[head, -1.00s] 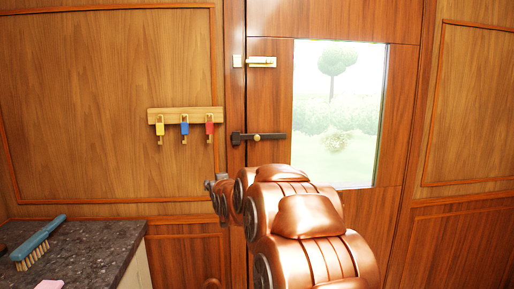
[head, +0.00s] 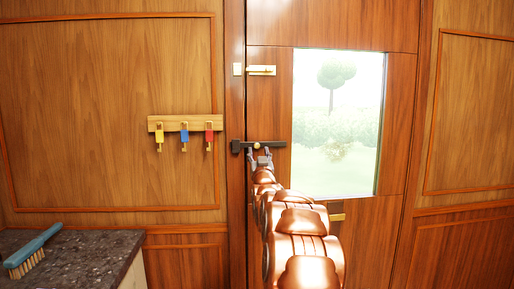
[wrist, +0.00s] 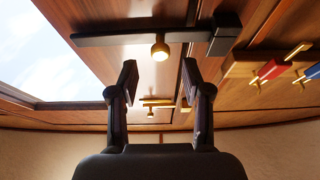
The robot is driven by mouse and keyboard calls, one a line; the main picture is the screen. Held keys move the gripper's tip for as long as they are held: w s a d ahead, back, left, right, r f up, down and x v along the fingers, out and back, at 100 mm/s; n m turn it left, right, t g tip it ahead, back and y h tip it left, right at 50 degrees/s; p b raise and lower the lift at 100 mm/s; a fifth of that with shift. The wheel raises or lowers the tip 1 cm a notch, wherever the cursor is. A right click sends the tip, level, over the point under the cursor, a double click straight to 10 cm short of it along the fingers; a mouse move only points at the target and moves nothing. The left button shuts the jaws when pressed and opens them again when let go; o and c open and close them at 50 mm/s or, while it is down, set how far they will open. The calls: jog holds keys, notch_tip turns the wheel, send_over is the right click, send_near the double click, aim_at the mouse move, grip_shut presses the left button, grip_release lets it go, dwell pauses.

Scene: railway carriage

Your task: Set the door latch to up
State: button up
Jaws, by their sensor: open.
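The door latch is a dark horizontal bar (head: 272,144) with a brass knob (wrist: 160,48), lying level across the door edge. Its left end sits in a dark keeper (head: 237,146) on the door frame. My gripper (head: 262,158) is at the latch, just below the knob in the head view. In the wrist view my gripper (wrist: 159,80) is open and empty, and the scene appears upside down. The knob shows beyond the gap between the two fingertips, lined up with its middle. I cannot tell whether a finger touches the bar.
A brass bolt (head: 261,70) is higher on the door and a brass fitting (head: 337,216) lower. The door window (head: 337,120) is to the right. A rack (head: 168,122) with yellow, blue and red tags hangs left. A brush (head: 30,252) lies on the dark counter (head: 85,262).

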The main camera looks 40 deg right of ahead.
aim_at(257, 147)
jog(key=shift+p+x, duration=0.4)
jog(key=shift+x, duration=1.85)
jog(key=shift+f, duration=0.1)
grip_shut()
